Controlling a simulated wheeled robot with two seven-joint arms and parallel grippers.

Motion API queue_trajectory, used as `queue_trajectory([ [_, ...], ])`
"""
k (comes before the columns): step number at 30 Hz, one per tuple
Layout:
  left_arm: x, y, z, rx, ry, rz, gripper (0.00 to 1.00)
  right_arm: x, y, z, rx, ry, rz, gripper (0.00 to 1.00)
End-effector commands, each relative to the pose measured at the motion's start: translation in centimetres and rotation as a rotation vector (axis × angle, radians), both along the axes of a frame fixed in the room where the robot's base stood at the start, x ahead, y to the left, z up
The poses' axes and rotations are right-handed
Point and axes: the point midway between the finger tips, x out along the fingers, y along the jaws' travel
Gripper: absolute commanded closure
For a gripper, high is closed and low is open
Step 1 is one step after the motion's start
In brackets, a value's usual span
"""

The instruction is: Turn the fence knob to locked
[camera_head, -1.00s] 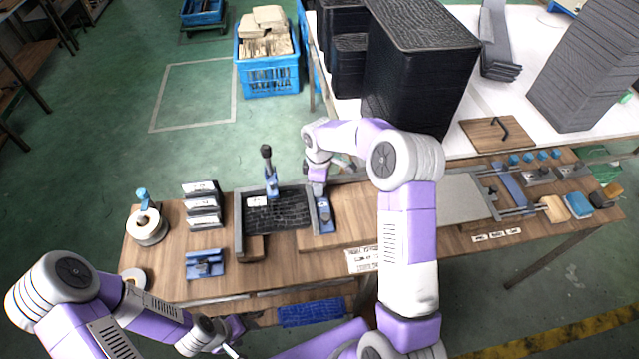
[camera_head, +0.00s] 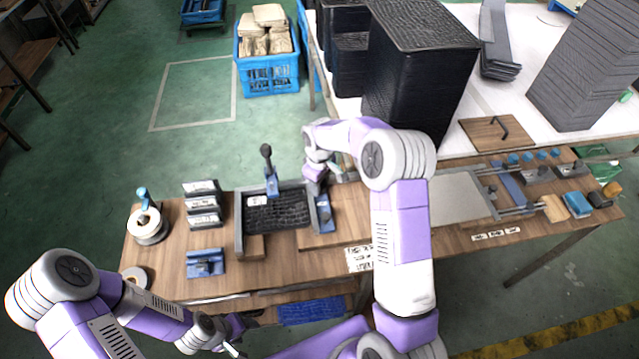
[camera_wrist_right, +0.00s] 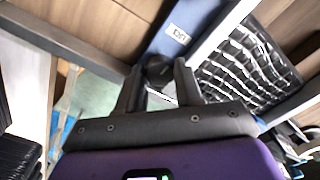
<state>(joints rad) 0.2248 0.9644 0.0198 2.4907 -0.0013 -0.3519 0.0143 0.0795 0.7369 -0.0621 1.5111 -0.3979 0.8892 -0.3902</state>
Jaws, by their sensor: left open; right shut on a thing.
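The fence knob (camera_wrist_right: 158,70) is a small dark round knob, seen in the right wrist view between the fingertips of my right gripper (camera_wrist_right: 160,88). The gripper is shut on it. Beside it runs a blue fence plate (camera_wrist_right: 188,22) with a small white label, whose text I cannot read for sure. In the head view the blue fence (camera_head: 326,212) stands at the right side of the black tray panel (camera_head: 275,209), and my right gripper (camera_head: 319,184) hides the knob there. My left gripper (camera_head: 236,345) is open and empty, low in front of the bench.
A blue clamp with a black-knobbed lever (camera_head: 267,165) stands at the panel's back edge. Labelled grey holders (camera_head: 203,205), a tape roll (camera_head: 148,226) and a blue block (camera_head: 205,263) lie left. Tall black stacks (camera_head: 418,75) stand close behind my right arm.

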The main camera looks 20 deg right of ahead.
Motion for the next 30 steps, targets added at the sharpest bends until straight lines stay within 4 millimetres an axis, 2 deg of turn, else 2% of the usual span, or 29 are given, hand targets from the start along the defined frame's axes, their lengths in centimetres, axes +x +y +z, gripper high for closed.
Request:
queue_trajectory([
  [8, 0.0, 0.0, 0.0, 0.000, 0.000, 0.000, 0.44, 0.0, 0.0, 0.0, 0.001, 0.000, -0.003, 0.95],
  [9, 0.0, 0.0, 0.0, 0.000, 0.000, 0.000, 0.44, 0.0, 0.0, 0.0, 0.001, 0.000, -0.003, 0.63],
  [14, 0.0, 0.0, 0.0, 0.000, 0.000, 0.000, 0.44, 0.0, 0.0, 0.0, 0.001, 0.000, -0.002, 0.39],
  [23, 0.0, 0.0, 0.1, 0.000, 0.000, 0.000, 0.44, 0.0, 0.0, 0.2, 0.000, -0.001, -0.001, 0.39],
  [26, 0.0, 0.0, 0.3, 0.000, 0.000, 0.000, 0.44, 0.1, 0.0, 1.2, 0.001, -0.003, -0.001, 0.39],
  [30, 0.0, 0.0, 0.8, 0.000, 0.000, 0.000, 0.44, 0.1, 0.0, 3.6, 0.000, -0.004, -0.002, 0.39],
])
